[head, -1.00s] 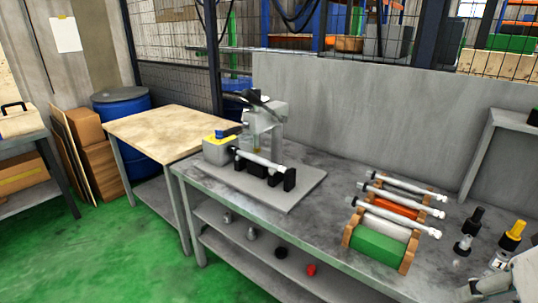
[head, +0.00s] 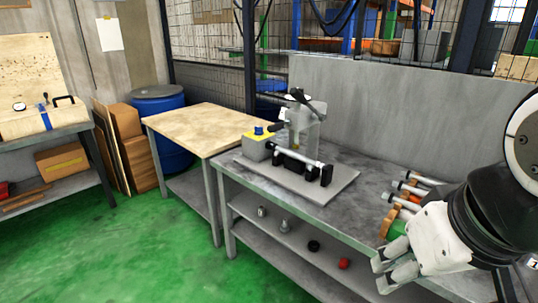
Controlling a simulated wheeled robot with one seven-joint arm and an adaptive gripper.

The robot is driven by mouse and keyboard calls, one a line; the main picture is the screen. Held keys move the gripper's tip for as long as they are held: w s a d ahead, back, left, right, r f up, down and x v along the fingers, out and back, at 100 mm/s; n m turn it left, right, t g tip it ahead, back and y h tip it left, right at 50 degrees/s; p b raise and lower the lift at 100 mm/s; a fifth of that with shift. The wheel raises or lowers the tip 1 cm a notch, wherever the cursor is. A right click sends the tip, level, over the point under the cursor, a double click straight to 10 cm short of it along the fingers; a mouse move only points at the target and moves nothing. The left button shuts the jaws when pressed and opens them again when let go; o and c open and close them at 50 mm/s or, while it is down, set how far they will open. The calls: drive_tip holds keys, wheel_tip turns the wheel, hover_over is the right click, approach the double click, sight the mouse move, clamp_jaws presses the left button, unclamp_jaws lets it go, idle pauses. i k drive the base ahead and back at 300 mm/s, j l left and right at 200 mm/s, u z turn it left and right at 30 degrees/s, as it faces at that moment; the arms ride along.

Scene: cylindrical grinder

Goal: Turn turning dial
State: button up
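The cylindrical grinder (head: 303,125) stands on a grey base plate (head: 325,191) on the metal bench. It has a black lever on top and a bar held level across black supports. At its left is a grey box with a yellow top (head: 256,146), which carries a blue knob (head: 258,130) that looks like the turning dial. My gripper (head: 381,275) is at the lower right, in front of the bench and well apart from the dial. Its fingertips look apart, with nothing seen between them. Nothing covers the dial.
A rack with several bars (head: 412,190) is partly hidden behind my arm. Small parts, including a red one (head: 344,264), lie on the lower shelf. A wooden-topped table (head: 205,129) stands left of the bench. The green floor (head: 130,245) in front is clear.

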sight(259, 130)
drive_tip(key=i+j+z, duration=0.1)
drive_tip(key=j, duration=0.3)
drive_tip(key=i+j+z, duration=0.1)
drive_tip(key=i+j, duration=0.15)
drive_tip(key=j, duration=0.15)
drive_tip(key=i+j+z, duration=0.15)
drive_tip(key=j, duration=0.25)
drive_tip(key=i+j+z, duration=0.1)
drive_tip(key=j, duration=0.35)
drive_tip(key=i+j+z, duration=0.1)
drive_tip(key=j, duration=0.3)
drive_tip(key=i+j+u, duration=0.2)
drive_tip(key=i, duration=0.95)
drive_tip(key=l, duration=0.1)
